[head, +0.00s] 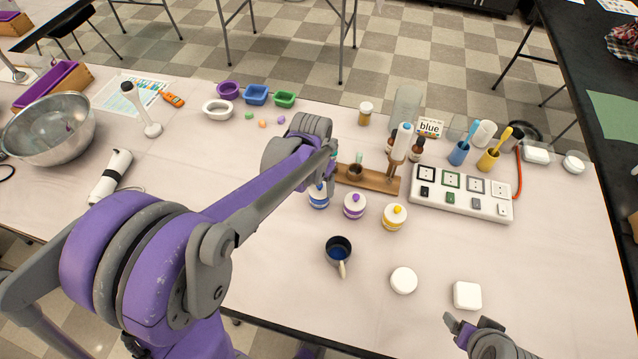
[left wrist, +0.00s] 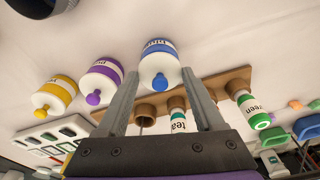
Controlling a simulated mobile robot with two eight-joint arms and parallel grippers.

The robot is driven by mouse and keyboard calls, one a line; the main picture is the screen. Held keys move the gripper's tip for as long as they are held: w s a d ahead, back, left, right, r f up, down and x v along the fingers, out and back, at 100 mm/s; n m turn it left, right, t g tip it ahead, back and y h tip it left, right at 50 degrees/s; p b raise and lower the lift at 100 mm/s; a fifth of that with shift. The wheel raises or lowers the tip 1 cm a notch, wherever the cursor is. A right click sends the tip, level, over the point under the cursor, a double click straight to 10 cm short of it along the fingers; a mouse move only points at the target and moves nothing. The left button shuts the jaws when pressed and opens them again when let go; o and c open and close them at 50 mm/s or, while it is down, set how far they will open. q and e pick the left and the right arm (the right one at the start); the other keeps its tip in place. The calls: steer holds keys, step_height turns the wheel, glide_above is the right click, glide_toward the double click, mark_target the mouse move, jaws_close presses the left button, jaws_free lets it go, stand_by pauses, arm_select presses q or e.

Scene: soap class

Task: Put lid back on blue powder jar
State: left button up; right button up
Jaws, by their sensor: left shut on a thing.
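The blue powder jar (head: 318,201) is white with a blue label and stands at the left end of a row of jars. In the left wrist view the jar (left wrist: 157,48) stands upright with its blue-knobbed lid (left wrist: 160,81) at its top, and I see no clear gap between them. My left gripper (head: 325,180) is over this jar; in the left wrist view its fingers (left wrist: 160,76) stand either side of the lid, shut on it. The arm hides part of the jar in the head view. My right gripper (head: 458,328) is at the bottom right, away from the jars; its opening is unclear.
The purple jar (head: 354,206) and yellow jar (head: 394,217) stand close on the right. A wooden rack (head: 380,181) is just behind.

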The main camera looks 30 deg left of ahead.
stand_by(0.4)
arm_select(q)
steer(key=o, duration=1.3)
steer(key=shift+r, duration=0.1)
steer(key=shift+r+p, duration=2.4)
steer(key=shift+r, duration=1)
steer(key=shift+c, duration=0.2)
jaws_close()
